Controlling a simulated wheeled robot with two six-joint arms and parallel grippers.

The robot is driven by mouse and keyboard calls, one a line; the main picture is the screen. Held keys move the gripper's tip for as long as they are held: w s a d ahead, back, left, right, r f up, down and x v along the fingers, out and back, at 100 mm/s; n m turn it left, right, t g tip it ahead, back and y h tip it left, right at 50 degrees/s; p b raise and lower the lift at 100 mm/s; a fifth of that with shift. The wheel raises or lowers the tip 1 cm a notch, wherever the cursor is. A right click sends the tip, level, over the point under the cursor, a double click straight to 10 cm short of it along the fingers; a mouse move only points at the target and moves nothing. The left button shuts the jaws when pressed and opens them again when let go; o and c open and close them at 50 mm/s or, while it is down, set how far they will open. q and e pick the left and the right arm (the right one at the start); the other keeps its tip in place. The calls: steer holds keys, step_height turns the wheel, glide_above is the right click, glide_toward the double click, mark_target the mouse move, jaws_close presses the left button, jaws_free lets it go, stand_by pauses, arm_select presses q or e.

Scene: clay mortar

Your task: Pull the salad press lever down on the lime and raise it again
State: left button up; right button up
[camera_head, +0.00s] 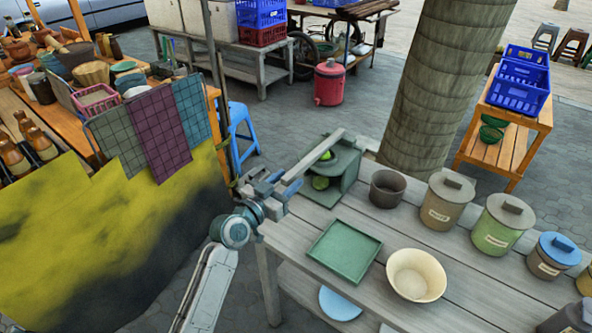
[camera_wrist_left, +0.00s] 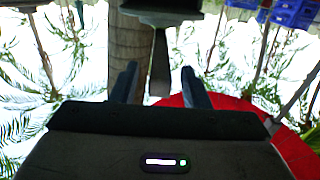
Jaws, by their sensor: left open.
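The salad press (camera_head: 345,170) is a green frame on the grey wooden table. Its long grey lever (camera_head: 318,155) slants from the upper right down to the lower left, towards my left gripper. A green lime (camera_head: 320,182) shows low inside the press, with another green part just under the lever. My left gripper (camera_head: 281,184) is at the lever's near end, beyond the table edge. In the left wrist view the lever (camera_wrist_left: 160,68) lies between the two open fingers (camera_wrist_left: 162,84), with gaps on both sides. My right gripper is not in view.
A green tray (camera_head: 345,250), a cream bowl (camera_head: 416,274), a dark pot (camera_head: 388,188) and several lidded jars (camera_head: 447,200) stand on the table (camera_head: 300,236). A palm trunk (camera_head: 440,80) rises behind it. A cloth-hung stall (camera_head: 150,140) is at left.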

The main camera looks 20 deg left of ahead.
mark_target(296, 173)
arm_select(q)
steer(key=shift+x, duration=2.2)
steer(key=shift+c, duration=0.4)
jaws_close()
